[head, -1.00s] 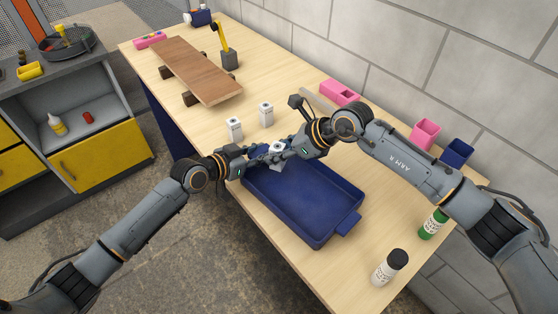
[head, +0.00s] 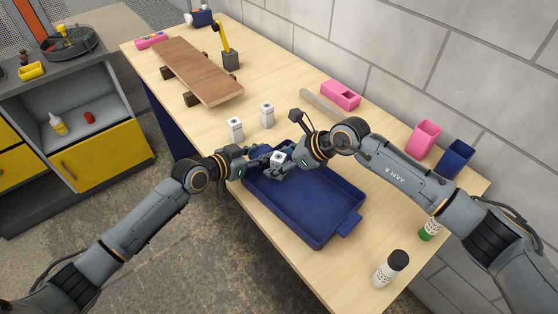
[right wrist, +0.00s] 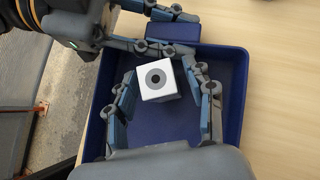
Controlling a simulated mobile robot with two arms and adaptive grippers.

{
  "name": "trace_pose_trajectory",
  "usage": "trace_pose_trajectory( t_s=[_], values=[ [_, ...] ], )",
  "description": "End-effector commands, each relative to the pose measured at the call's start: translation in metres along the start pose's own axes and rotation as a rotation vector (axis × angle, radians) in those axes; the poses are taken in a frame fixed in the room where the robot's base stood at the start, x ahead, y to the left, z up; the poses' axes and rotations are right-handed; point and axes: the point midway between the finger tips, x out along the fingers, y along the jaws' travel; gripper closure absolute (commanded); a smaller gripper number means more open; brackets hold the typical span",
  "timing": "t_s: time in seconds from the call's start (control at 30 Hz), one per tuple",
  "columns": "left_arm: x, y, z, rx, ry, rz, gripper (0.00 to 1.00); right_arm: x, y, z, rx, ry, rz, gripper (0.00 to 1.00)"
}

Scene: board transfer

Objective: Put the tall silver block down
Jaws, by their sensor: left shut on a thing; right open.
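The tall silver block (head: 279,157) is pale, with a dark ring on its top face. It is held over the far end of the blue tray (head: 312,208), between my two hands. My left gripper (head: 262,162) is shut on it from the left. My right gripper (head: 292,166) is open. In the right wrist view its fingers stand either side of the block (right wrist: 159,81), with gaps visible on both sides. The block's lower part is hidden there, so I cannot tell whether it touches the tray floor.
Two similar pale blocks (head: 235,129) (head: 267,115) stand on the table beyond the tray. A wooden board (head: 200,70) lies on supports farther back. Pink and blue containers (head: 424,138) (head: 455,157) line the wall. A white bottle (head: 390,268) stands near right. The tray's near part is empty.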

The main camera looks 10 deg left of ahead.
Motion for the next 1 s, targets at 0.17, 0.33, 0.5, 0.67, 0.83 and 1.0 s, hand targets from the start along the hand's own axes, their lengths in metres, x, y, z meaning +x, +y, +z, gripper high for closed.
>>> trace_pose_trajectory(
  t_s=[0.17,0.33,0.5,0.67,0.83,1.0],
  values=[
    [0.0,0.0,0.0,0.001,-0.001,0.0,1.0,-0.013,-0.001,0.002,0.0,-0.001,-0.003,0.47],
    [0.0,0.0,0.0,0.001,-0.001,0.0,1.0,-0.047,-0.002,0.002,-0.001,-0.001,-0.004,0.47],
    [0.0,0.0,0.0,0.001,-0.001,0.0,1.0,-0.084,-0.001,0.002,-0.002,0.0,-0.004,0.47],
    [0.0,0.0,0.0,0.001,-0.001,0.0,1.0,-0.109,-0.001,0.002,0.0,0.0,-0.002,0.47],
    [0.0,0.0,0.0,0.001,-0.001,0.0,1.0,-0.121,0.0,0.002,-0.001,-0.001,-0.001,0.47],
    [0.0,0.0,0.0,0.001,0.0,0.0,1.0,-0.123,0.0,0.002,-0.001,-0.001,0.0,0.47]
  ],
)
